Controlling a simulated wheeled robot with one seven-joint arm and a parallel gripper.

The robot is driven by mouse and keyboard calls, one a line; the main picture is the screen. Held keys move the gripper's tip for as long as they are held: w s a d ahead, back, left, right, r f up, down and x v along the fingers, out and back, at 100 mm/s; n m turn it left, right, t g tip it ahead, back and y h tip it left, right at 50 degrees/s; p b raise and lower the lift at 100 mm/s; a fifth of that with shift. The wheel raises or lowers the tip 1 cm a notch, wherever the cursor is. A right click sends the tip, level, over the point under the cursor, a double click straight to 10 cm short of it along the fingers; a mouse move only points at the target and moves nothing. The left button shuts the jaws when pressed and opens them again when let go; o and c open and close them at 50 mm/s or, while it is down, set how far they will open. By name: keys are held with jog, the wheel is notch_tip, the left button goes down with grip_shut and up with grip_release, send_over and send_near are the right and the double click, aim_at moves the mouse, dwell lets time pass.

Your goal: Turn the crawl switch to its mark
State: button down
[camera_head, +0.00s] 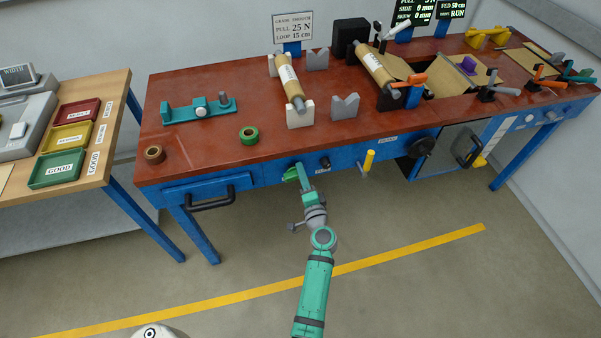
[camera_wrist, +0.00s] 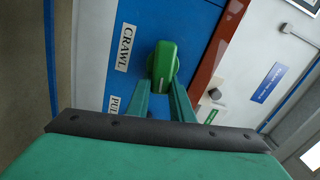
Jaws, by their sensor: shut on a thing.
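The crawl switch (camera_wrist: 163,65) is a green knob on the blue front panel, beside a white CRAWL label (camera_wrist: 125,47) in the wrist view. A pale line shows on the knob near my fingers. My gripper (camera_wrist: 164,93) is shut on the knob, with one finger on each side of it. In the head view my gripper (camera_head: 303,178) reaches the front edge of the bench, and the green switch (camera_head: 290,175) shows just left of the fingers. I cannot make out the switch's mark in either view.
A dark knob (camera_head: 325,162) sits right of the switch, and a yellow handle (camera_head: 369,161) hangs farther right. A black drawer handle (camera_head: 211,198) is to the left. The red bench top (camera_head: 215,145) overhangs the panel. The floor in front is clear.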

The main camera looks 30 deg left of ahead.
jog(key=shift+d+f+m, duration=0.1)
jog(key=shift+f+m, duration=0.15)
jog(key=shift+m, duration=0.75)
jog(key=c, duration=1.6)
grip_release()
jog(key=shift+o, duration=0.2)
jog(key=v, duration=1)
jog(key=shift+s+d, duration=0.2)
jog(key=shift+d, duration=0.1)
